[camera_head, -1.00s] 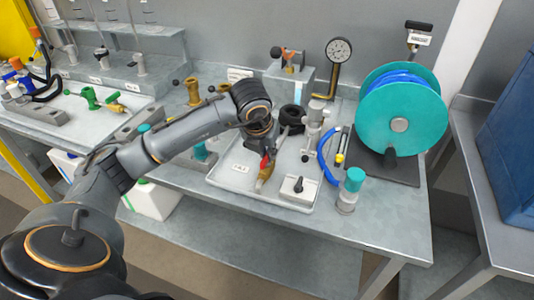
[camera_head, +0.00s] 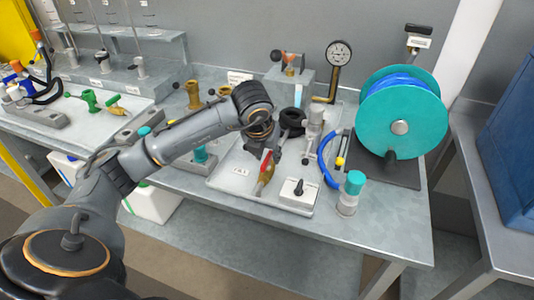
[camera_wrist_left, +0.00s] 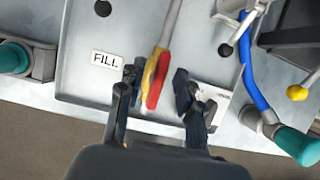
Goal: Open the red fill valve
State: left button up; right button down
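The red fill valve lever (camera_head: 266,160) sits over a yellow-brass valve body (camera_head: 262,186) on the pale tray, right of a small label. In the left wrist view the red lever (camera_wrist_left: 156,88) lies alongside the yellow body (camera_wrist_left: 148,72), below a grey pipe and right of the "FILL" label (camera_wrist_left: 107,59). My left gripper (camera_wrist_left: 157,82) is open, one finger on each side of the lever and body, with gaps visible. In the head view my wrist hangs over the valve and partly hides the gripper. My right gripper is not in view.
A white block with a black knob (camera_head: 298,193) stands close on the right. A blue hose (camera_head: 326,160), a teal-capped fitting (camera_head: 350,190) and a teal hose reel (camera_head: 400,112) are farther right. A black ring (camera_head: 292,120) and a gauge (camera_head: 339,53) are behind.

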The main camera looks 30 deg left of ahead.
pick_arm(q)
jog(key=v, duration=1.2)
dwell(0.3)
